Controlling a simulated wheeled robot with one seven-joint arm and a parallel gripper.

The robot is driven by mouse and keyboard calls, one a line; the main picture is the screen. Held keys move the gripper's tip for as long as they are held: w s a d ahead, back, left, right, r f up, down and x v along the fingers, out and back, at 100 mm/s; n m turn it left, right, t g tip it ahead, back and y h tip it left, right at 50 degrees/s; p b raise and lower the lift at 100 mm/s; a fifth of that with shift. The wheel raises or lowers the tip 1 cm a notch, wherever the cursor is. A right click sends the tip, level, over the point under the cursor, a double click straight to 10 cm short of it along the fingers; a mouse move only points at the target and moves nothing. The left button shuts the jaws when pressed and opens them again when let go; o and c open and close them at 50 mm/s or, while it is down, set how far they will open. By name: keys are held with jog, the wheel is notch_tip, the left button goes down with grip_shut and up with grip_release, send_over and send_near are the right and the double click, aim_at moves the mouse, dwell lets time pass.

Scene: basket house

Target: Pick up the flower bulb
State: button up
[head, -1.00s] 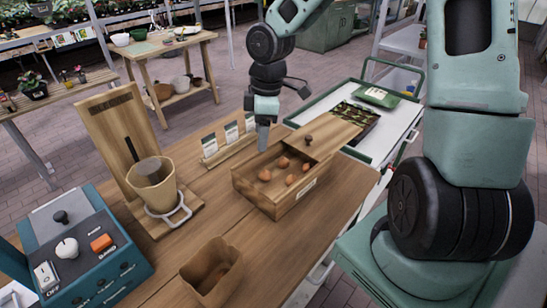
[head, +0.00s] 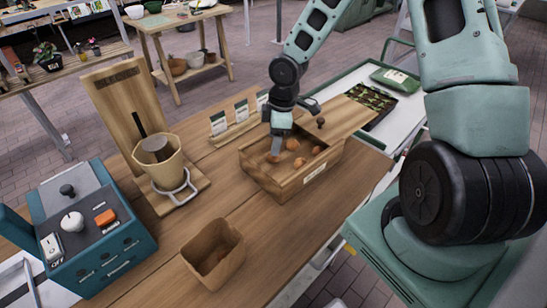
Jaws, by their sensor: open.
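Several round orange-brown flower bulbs lie in an open wooden box (head: 285,190) on the table. One bulb (head: 292,145) is just right of my gripper, another bulb (head: 299,162) lies nearer the middle, and one bulb (head: 272,158) shows just below the fingers. My gripper (head: 276,150) points down at the box's back left part, with its tips at or just inside the opening. It is open, though the gap between the fingers is hard to see. No bulb is visibly held. I cannot tell whether the fingers touch the bulb below them.
The box's lid (head: 350,115) with a knob is slid back to the right. A seed-packet rack (head: 235,122) stands behind the box. A paper pot (head: 214,250), a pot on a wooden stand (head: 158,165) and a teal control box (head: 95,235) are to the left.

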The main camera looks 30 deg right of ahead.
jog(key=shift+a+f, duration=0.1)
jog(key=shift+f, duration=2.6)
jog(key=c, duration=1.1)
